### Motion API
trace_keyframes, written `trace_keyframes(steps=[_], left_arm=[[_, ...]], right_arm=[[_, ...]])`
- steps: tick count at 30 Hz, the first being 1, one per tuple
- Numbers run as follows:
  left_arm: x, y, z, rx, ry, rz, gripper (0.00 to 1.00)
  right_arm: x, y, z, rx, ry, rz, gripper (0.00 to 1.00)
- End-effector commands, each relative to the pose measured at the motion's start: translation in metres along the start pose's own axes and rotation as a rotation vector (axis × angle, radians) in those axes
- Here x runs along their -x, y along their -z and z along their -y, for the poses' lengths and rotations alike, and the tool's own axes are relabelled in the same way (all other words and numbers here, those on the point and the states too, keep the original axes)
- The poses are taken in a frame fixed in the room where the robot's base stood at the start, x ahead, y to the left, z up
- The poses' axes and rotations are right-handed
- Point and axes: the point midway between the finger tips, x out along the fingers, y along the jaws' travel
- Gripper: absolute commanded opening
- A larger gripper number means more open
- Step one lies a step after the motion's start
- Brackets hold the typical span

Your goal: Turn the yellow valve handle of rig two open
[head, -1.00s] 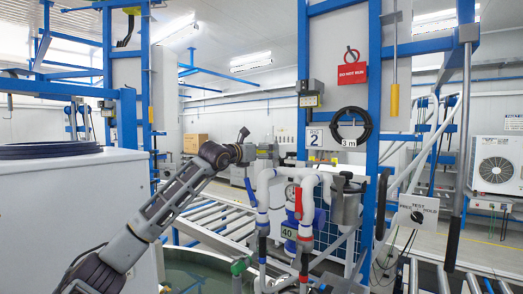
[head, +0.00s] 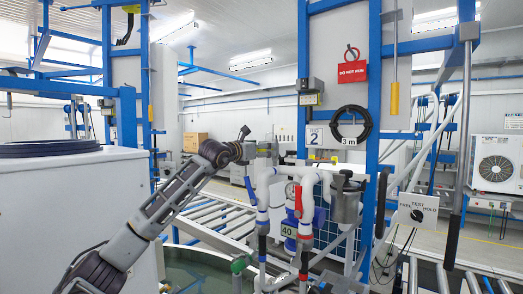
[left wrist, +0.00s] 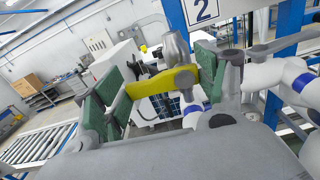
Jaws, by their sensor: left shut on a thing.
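The yellow valve handle (left wrist: 172,82) shows in the left wrist view as a flat bar lying across the space between the green finger pads. My left gripper (left wrist: 160,85) is shut on it. In the head view my left gripper (head: 264,152) is at the top of the white pipework (head: 264,190) of rig two, beside the "2" sign (head: 313,137). The handle is hidden there by the gripper and pipes. The sign also shows in the left wrist view (left wrist: 203,10). My right gripper is not in view.
Red-handled (head: 298,200) and black fittings, a gauge and a blue pump body (head: 291,228) sit close around the pipes. A roller conveyor (head: 210,222) lies behind my left arm.

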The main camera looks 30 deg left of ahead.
Motion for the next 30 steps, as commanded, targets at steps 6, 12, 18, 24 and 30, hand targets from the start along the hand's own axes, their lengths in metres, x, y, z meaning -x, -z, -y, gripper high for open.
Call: trace_keyframes(steps=[6, 12, 18, 24, 30], left_arm=[[0.0, -0.004, 0.001, -0.099, -0.002, 0.002, 0.48], [0.0, -0.007, 0.002, -0.231, -0.002, 0.001, 0.48], [0.0, -0.01, 0.004, -0.385, -0.003, 0.001, 0.48], [0.0, -0.013, 0.008, -0.543, -0.003, 0.002, 0.48], [0.0, -0.016, 0.011, -0.705, -0.002, 0.002, 0.48]], right_arm=[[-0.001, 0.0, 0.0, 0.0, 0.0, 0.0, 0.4], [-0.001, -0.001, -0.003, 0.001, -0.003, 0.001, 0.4], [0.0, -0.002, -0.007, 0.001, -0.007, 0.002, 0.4], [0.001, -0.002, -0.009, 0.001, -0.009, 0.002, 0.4], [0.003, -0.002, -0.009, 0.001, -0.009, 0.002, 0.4]])
